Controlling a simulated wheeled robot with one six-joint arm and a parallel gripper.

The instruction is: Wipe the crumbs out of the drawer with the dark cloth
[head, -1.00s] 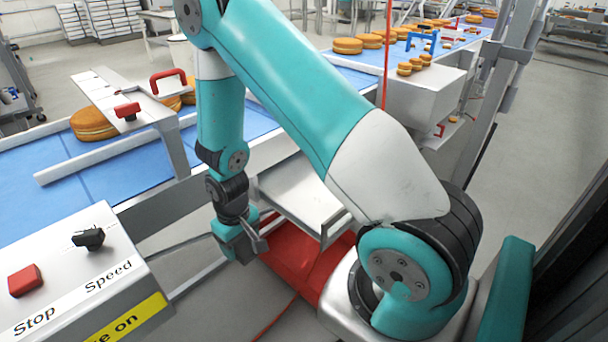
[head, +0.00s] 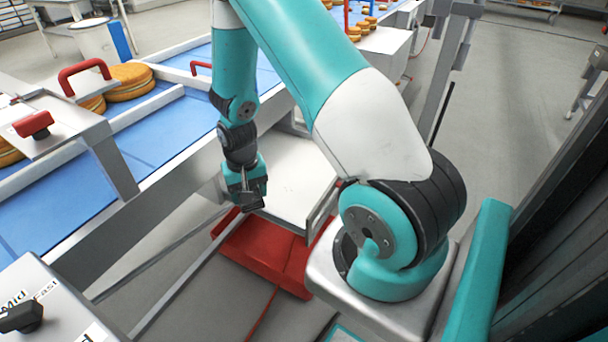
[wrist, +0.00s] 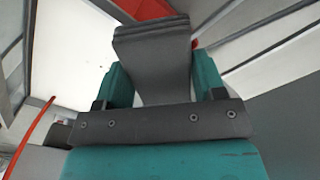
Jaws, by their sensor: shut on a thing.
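The open drawer (head: 290,170) is a pale, shallow tray below the conveyor in the head view, partly hidden behind my arm. In the wrist view my gripper (wrist: 162,80) is shut on the dark cloth (wrist: 153,45), a folded dark grey piece between the teal fingers. A bright white surface, apparently the drawer floor (wrist: 75,50), lies left of the cloth there.
A red bin or base (head: 265,260) sits on the floor beneath the drawer. The blue conveyor (head: 60,205) with round cakes (head: 130,82) runs behind. A control box (head: 45,300) stands at front left.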

